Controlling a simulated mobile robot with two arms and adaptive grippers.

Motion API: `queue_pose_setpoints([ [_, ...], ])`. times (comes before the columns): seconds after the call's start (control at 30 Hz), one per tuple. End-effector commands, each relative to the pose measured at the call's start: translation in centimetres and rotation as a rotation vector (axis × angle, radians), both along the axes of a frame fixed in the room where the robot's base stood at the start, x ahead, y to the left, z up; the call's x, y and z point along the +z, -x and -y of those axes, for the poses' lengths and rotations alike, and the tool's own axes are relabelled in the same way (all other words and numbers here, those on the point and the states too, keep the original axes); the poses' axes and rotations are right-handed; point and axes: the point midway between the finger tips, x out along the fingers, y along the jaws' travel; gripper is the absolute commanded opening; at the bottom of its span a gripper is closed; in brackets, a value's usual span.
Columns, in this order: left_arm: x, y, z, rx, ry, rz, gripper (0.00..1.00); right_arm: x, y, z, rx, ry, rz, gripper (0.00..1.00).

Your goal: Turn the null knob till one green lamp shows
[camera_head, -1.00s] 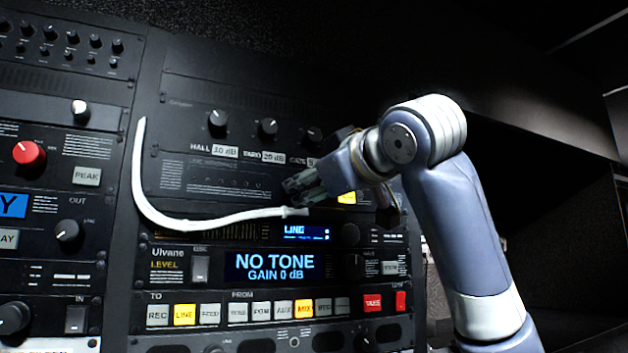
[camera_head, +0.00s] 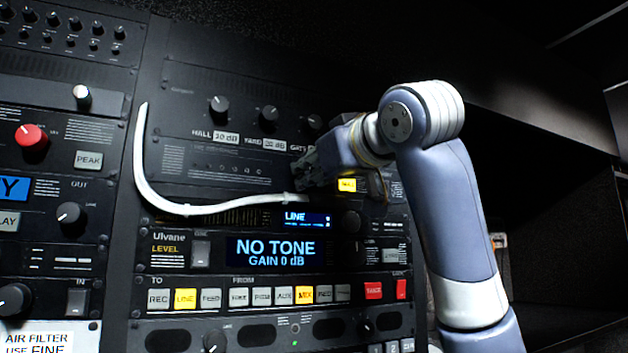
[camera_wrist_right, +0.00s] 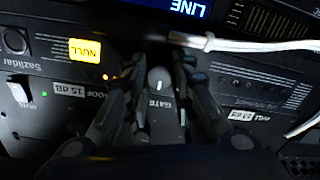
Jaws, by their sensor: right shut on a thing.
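In the right wrist view, a dark round knob (camera_wrist_right: 160,82) with a pale pointer mark stands between the two fingers of my right gripper (camera_wrist_right: 160,92), which is shut on it. A label reading GATE shows beside it. The yellow-lit NULL button (camera_wrist_right: 88,48) is left of the knob, and also shows in the head view (camera_head: 347,185). Two small orange lamps (camera_wrist_right: 115,78) glow just left of the gripper; the small lamps at right look dark. In the head view my right gripper (camera_head: 308,176) hides the knob. My left gripper is not in view.
A white cable (camera_head: 215,208) curves across the panel and ends close to my right gripper. Below is a display reading NO TONE (camera_head: 275,250) above a row of buttons (camera_head: 265,296). Three knobs (camera_head: 269,116) stand above. A green dot (camera_wrist_right: 43,94) glows near a white switch (camera_wrist_right: 18,92).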

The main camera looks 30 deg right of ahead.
Motion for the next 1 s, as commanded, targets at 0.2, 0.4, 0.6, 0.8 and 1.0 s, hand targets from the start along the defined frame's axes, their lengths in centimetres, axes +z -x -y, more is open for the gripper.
queue_pose_setpoints([
  [0.2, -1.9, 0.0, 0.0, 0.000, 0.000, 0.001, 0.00, -0.2, 0.1, -0.1, 0.003, -0.208, 0.016, 0.00],
  [0.4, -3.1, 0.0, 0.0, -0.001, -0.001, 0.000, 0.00, -0.2, 0.1, -0.1, 0.002, -0.397, 0.027, 0.00],
  [0.6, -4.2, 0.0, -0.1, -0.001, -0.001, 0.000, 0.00, -0.1, 0.1, 0.0, 0.002, -0.583, 0.038, 0.00],
  [0.8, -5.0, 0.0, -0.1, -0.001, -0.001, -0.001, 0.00, -0.1, 0.1, 0.0, 0.002, -0.744, 0.047, 0.00],
  [1.0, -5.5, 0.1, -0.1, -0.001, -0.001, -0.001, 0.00, 0.0, 0.2, 0.0, 0.002, -0.863, 0.055, 0.00],
])
